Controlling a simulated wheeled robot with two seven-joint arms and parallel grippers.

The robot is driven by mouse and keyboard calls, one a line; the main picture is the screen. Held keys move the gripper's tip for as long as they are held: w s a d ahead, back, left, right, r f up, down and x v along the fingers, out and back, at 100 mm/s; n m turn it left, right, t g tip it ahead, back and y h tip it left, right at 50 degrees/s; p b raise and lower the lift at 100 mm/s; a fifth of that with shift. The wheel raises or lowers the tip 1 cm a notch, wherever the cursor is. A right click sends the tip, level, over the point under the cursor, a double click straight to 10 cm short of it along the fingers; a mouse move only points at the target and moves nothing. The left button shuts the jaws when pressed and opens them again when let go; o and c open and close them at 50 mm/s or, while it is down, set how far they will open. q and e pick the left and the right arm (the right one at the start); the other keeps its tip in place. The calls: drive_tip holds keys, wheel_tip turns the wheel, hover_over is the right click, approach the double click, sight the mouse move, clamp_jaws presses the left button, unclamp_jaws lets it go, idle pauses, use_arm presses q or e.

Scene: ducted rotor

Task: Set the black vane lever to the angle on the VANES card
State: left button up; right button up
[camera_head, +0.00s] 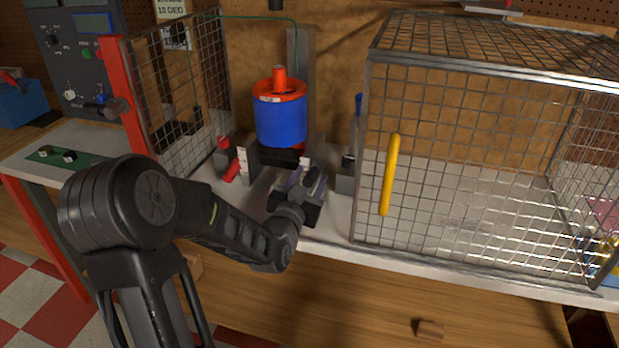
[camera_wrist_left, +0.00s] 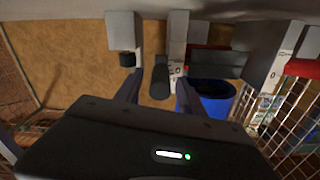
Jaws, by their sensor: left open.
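A black vane lever (camera_wrist_left: 160,82) shows in the left wrist view as a short dark bar beside a pale marked scale (camera_wrist_left: 175,70). My left gripper (camera_head: 306,178) is open in front of the rotor stand, and in the wrist view its two fingers stand on either side of the lever. I cannot tell whether a finger touches it. In the head view the gripper hides the lever. The scale reading and lever angle are not legible. A card (camera_head: 171,8) at the top edge reads 10 DEG; its upper line is cut off. My right gripper is not in view.
The blue rotor duct (camera_head: 280,118) with an orange rim stands behind my left gripper. A red lever (camera_head: 230,165) is left of it. An open mesh door (camera_head: 185,100) stands left, and a mesh cage with a yellow handle (camera_head: 390,175) stands right. A control panel (camera_head: 75,55) is far left.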

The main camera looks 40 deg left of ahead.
use_arm(q)
drive_tip(key=shift+c, duration=0.5)
clamp_jaws()
idle(0.8)
